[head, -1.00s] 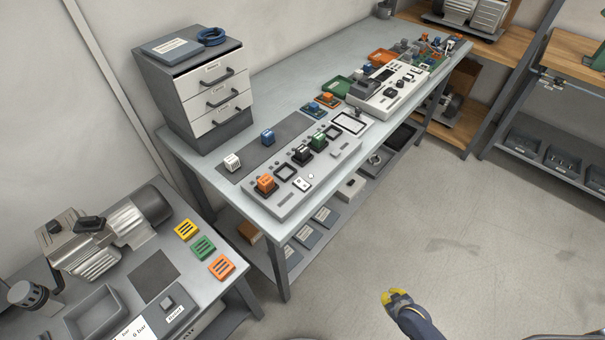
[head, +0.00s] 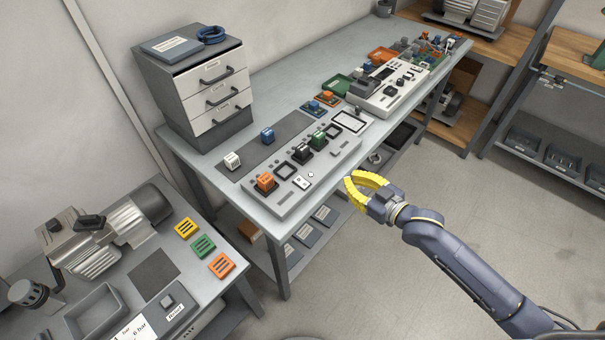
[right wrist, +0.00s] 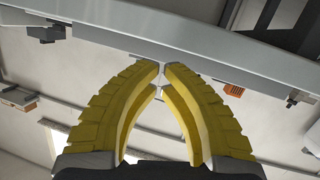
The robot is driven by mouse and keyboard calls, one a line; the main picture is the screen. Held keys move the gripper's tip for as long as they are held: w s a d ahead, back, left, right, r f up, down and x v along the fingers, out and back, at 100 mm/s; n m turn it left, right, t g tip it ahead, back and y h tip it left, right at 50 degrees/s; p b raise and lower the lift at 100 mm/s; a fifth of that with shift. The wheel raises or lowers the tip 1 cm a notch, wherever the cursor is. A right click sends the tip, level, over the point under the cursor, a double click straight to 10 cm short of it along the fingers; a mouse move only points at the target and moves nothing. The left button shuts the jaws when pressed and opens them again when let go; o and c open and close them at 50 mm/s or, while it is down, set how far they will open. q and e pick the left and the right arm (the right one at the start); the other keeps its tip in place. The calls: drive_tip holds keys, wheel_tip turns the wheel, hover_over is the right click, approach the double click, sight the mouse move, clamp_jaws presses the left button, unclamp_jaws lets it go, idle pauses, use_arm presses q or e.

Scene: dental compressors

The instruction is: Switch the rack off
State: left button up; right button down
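The rack (head: 327,163) is a long pale grey panel along the front of the bench. An orange block (head: 266,182), a black-and-white block (head: 301,153) and a green block (head: 318,139) sit on it, between dark-framed empty sockets. A small white plate that looks like a switch (head: 302,183) is on its front part; its position is too small to read. My right gripper (head: 352,190) has yellow fingers and is right of the rack, apart from it. In the right wrist view its fingertips (right wrist: 162,68) nearly meet, with nothing between them. My left gripper is not in view.
A white block (head: 232,161) and a blue block (head: 267,135) lie on a dark mat behind the rack. A second panel (head: 387,92) stands farther back. The floor at right is clear.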

drive_tip(key=s+a+r+g+y, duration=0.1)
drive_tip(key=s+a+r+y, duration=0.2)
drive_tip(key=s+a+r, duration=0.3)
wheel_tip(320, 180, up, 3)
drive_tip(key=shift+s+a+f, duration=0.15)
drive_tip(key=shift+s, duration=0.45)
hover_over(302, 182)
drive_tip(key=shift+f, duration=0.6)
drive_tip(key=shift+s+f, duration=0.1)
drive_tip(key=shift+f, duration=1.9)
drive_tip(key=shift+f, duration=0.1)
